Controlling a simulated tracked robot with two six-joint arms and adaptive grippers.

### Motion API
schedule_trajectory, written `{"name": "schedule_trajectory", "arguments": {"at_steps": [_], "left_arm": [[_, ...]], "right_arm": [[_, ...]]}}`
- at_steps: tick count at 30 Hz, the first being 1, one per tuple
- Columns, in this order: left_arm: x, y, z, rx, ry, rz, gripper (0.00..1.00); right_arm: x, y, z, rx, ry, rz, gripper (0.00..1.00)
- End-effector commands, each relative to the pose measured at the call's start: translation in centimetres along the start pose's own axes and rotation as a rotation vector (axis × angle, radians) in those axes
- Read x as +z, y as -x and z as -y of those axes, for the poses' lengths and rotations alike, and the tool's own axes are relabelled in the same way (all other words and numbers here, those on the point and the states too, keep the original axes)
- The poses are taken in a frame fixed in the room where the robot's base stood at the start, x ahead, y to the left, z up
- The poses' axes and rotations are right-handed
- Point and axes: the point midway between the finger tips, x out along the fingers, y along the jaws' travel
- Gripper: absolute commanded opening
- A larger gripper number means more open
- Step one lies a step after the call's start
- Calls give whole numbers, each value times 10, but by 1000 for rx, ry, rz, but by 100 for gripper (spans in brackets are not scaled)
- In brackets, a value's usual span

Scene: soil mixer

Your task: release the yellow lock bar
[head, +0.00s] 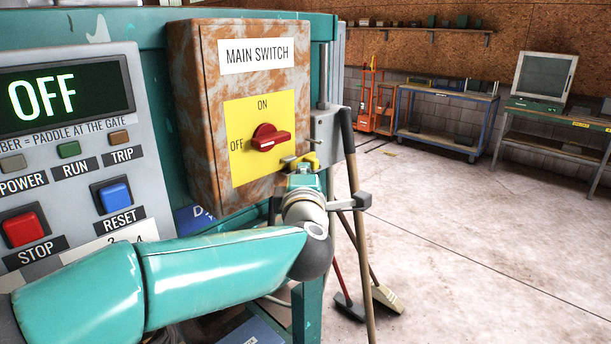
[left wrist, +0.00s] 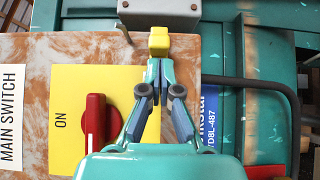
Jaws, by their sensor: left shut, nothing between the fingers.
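The yellow lock bar (head: 304,160) is at the lower right edge of the rusty main switch box (head: 198,110). In the left wrist view its yellow end (left wrist: 159,42) shows just below a grey block. My left gripper (head: 303,176) is shut and empty, its tips right at the yellow end. In the left wrist view the closed fingertips (left wrist: 158,66) meet this end; I cannot tell whether they touch it. The red switch knob (head: 268,138) sits on the yellow plate (head: 248,170), beside the gripper. My right gripper is out of view.
The grey control panel (head: 150,160) at left has buttons and a display reading OFF. A grey block (left wrist: 160,12) lies past the lock bar. A black bar (left wrist: 250,82) runs right of my fingers. Long-handled tools (head: 350,200) stand right of the box, with open floor beyond.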

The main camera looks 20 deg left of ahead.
Motion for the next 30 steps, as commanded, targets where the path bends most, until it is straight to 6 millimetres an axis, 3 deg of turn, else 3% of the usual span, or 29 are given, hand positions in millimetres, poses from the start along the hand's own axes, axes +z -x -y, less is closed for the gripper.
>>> {"name": "schedule_trajectory", "arguments": {"at_steps": [3, 12, 16, 21, 30], "left_arm": [[-11, 11, 3, 3, 3, 4, 0], [-10, 76, 2, 2, 4, 10, 0], [-10, 96, 2, 0, 3, 8, 0], [-11, 109, 1, -1, 3, 6, 0], [-12, 110, 1, -2, 2, 3, 0]], "right_arm": [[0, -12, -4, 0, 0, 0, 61], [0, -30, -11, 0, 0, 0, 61], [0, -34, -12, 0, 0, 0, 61], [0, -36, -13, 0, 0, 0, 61], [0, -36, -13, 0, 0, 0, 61]]}}
